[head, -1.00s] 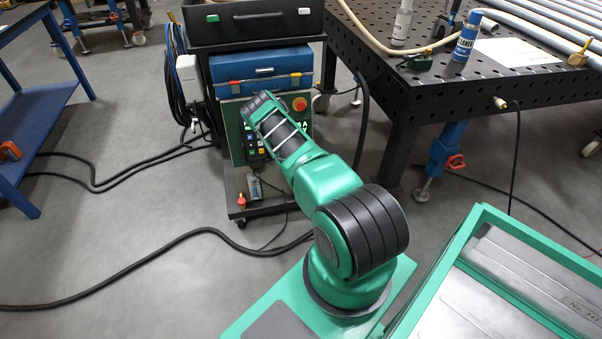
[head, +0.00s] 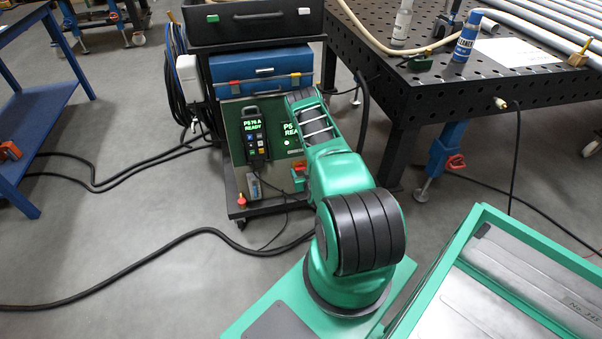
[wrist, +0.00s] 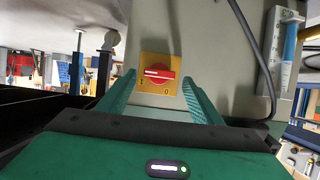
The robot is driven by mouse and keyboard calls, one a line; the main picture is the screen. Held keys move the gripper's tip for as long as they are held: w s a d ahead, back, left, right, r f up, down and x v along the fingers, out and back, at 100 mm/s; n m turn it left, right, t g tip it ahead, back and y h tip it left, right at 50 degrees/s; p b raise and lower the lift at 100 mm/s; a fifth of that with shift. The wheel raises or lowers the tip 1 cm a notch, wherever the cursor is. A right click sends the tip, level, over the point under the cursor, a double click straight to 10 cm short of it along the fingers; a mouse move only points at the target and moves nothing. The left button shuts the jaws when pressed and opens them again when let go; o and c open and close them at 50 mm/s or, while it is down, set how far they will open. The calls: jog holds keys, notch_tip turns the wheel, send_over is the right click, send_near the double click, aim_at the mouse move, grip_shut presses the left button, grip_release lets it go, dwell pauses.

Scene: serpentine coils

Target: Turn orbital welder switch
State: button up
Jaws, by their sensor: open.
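The red rotary switch handle (wrist: 160,74) sits on a yellow square plate (wrist: 175,60) on a pale panel in the wrist view. The handle lies about level, with a white mark toward its left end. A "0" is printed below it. My gripper (wrist: 158,78) is open, its green fingers on either side of the handle with no clear contact.
A perforated table (head: 480,85) stands to the right. Black cables (head: 150,262) run over the floor at left.

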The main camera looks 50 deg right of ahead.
jog(key=shift+w+d+f, duration=0.2)
jog(key=shift+w+d, duration=0.1)
jog(key=shift+w, duration=0.05)
jog(key=c, duration=1.1)
jog(key=shift+o, duration=0.2)
